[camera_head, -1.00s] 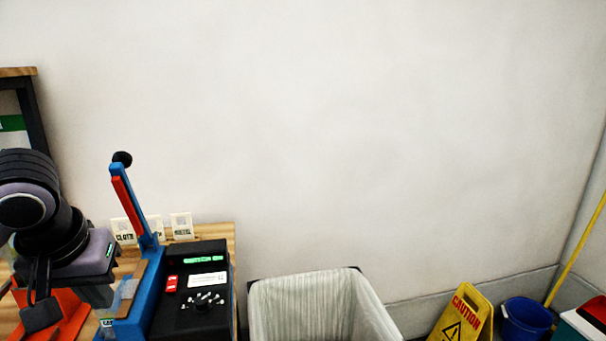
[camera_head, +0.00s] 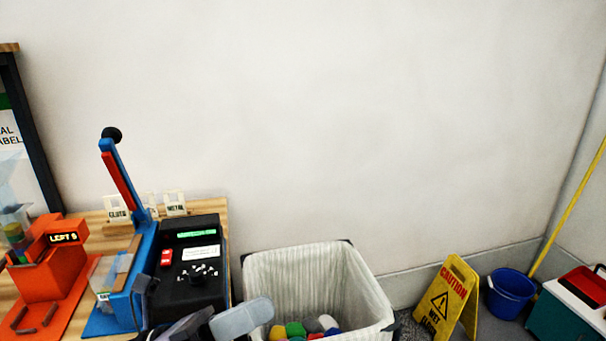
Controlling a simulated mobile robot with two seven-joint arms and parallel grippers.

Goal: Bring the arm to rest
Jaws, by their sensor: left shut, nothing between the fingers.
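Part of my left arm shows at the bottom edge, with the left gripper (camera_head: 190,324) low in front of the black device and beside the bin's left side. The gripper is shut and empty; much of it is cut off by the frame's lower edge. My right gripper is not in view.
A wooden table (camera_head: 214,209) at left holds an orange device (camera_head: 55,262), a blue lever press (camera_head: 125,180) and a black panel device (camera_head: 190,262). A lined bin (camera_head: 310,265) holds coloured items. A caution sign (camera_head: 447,300), blue bucket (camera_head: 510,292) and cooler (camera_head: 572,310) stand at right.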

